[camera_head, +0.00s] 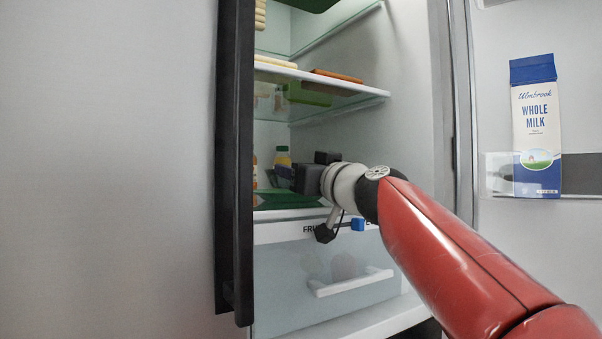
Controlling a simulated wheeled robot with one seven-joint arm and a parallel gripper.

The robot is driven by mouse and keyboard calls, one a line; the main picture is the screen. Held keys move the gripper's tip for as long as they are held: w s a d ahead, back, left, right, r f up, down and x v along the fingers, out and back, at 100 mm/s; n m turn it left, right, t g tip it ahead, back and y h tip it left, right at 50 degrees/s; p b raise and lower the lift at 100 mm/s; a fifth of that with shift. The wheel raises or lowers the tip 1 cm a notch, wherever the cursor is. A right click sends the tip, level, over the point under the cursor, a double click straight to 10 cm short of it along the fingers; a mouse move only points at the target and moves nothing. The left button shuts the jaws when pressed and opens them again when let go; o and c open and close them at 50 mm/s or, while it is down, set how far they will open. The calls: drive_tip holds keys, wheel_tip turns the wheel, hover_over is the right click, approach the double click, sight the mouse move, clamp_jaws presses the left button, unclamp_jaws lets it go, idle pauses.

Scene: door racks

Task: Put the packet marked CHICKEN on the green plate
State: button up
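My gripper (284,173) reaches into the open fridge from the right, low above the bottom glass shelf. Its dark fingers are small and partly hidden, so I cannot tell whether they are open or shut, or whether they hold anything. A flat dark green surface (285,202) lies on that shelf below the gripper; I cannot tell whether it is the green plate. No packet with a readable CHICKEN mark shows. My wrist and arm hide the right part of the shelf.
A black-edged door (235,160) stands close on the left. The right door (500,110) holds a milk carton (534,125). A bottle with a yellow-green cap (283,158) stands behind the gripper. A glass shelf (350,92) hangs above it, and a drawer (300,275) lies below.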

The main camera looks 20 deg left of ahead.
drive_tip(key=shift+f+b, duration=0.3)
drive_tip(key=o, duration=1.3)
drive_tip(key=shift+c, duration=0.2)
drive_tip(key=shift+r, duration=0.15)
drive_tip(key=shift+r+p, duration=0.25)
drive_tip(key=shift+p, duration=0.3)
drive_tip(key=b+v, duration=0.4)
drive_tip(key=v, duration=0.8)
drive_tip(key=shift+r+b, duration=0.2)
drive_tip(key=shift+b, duration=0.2)
drive_tip(key=shift+d, duration=0.15)
